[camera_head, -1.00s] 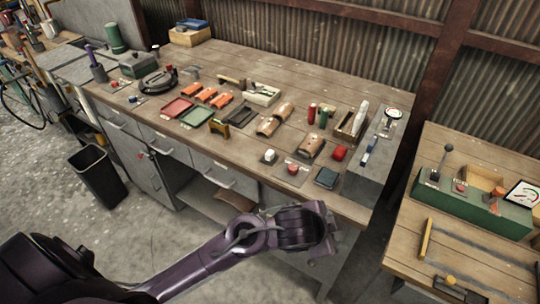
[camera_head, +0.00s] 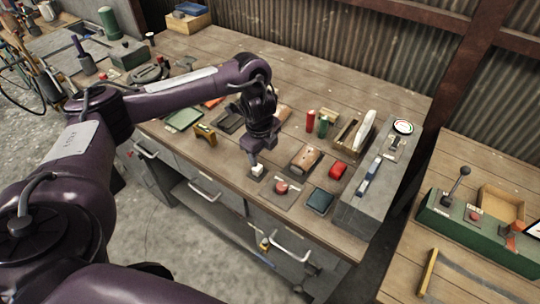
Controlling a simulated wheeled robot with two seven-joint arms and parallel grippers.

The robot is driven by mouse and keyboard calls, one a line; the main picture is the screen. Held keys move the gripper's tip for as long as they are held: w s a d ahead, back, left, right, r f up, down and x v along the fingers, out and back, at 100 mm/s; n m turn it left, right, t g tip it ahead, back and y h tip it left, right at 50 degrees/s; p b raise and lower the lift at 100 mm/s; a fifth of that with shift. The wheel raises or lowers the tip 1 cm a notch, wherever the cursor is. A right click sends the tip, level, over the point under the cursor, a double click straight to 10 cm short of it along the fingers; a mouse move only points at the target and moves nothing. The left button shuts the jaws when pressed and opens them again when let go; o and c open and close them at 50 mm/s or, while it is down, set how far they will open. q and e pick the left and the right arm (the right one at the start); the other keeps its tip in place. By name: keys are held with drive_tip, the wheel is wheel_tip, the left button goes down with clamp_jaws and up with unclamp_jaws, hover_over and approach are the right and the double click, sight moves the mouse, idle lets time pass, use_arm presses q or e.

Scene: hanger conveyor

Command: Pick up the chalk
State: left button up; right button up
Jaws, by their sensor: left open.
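A small white block, which looks like the chalk (camera_head: 257,170), sits on a dark square pad near the front edge of the wooden workbench (camera_head: 375,84). My left gripper (camera_head: 256,163) points down right over it, with its fingertips at or just above the block. The jaws are open; the fingers are small and dark, and I cannot tell whether they touch the block. My right gripper is not in view.
A grey box (camera_head: 366,195) stands farther right.

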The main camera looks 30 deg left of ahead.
sight(257, 168)
use_arm(q)
drive_tip(key=shift+w+a+f, duration=0.1)
drive_tip(key=shift+a+f, duration=0.1)
drive_tip(key=shift+a, duration=0.1)
drive_tip(key=s+f+b, duration=0.2)
drive_tip(key=shift+a+f, duration=0.15)
drive_tip(key=shift+f, duration=0.2)
drive_tip(key=f, duration=0.1)
drive_tip(key=f+b, duration=0.1)
drive_tip(key=shift+w+a+f, duration=0.2)
drive_tip(key=shift+w+f, duration=0.15)
drive_tip(key=shift+w, duration=0.05)
drive_tip(key=shift+w+a+f, duration=0.1)
drive_tip(key=shift+w+f, duration=0.05)
drive_tip(key=shift+f, duration=0.35)
drive_tip(key=c, duration=0.6)
drive_tip(key=shift+c, duration=2.2)
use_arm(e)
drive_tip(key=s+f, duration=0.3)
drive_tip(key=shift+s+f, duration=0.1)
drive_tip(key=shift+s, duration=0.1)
